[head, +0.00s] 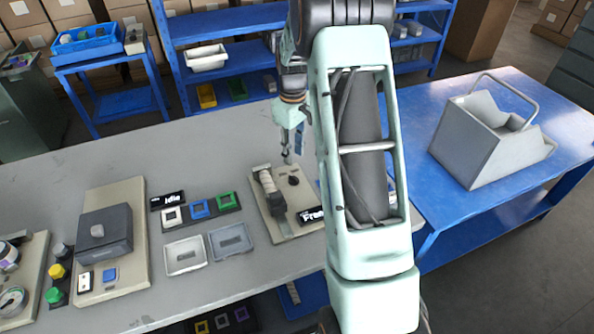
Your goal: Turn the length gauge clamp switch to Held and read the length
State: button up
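The length gauge seems to be the beige plate (304,227) right of the table's middle. It carries a grey and beige cylinder (271,190), a small round black knob (294,181) that may be the clamp switch, and a black display (311,216). The display's white text begins with "Fr"; my arm hides the rest, and no length figure is legible. My gripper (288,157) points down just above and behind the knob. Its fingers look narrow and close together, but I cannot tell whether they are open or touch the knob.
A display reading "Idle" (168,199) stands behind white, blue and green square buttons (199,209). Two shallow trays (186,256) lie in front. A dark boxy device (105,234) sits on a beige board at left. A blue table (562,124) with a grey carrier (484,142) stands right.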

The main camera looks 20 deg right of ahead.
aim_at(294, 177)
notch_tip(294, 177, down, 9)
jog(key=shift+f+p, duration=0.1)
jog(key=shift+p, duration=0.2)
jog(key=shift+c, duration=0.3)
grip_shut()
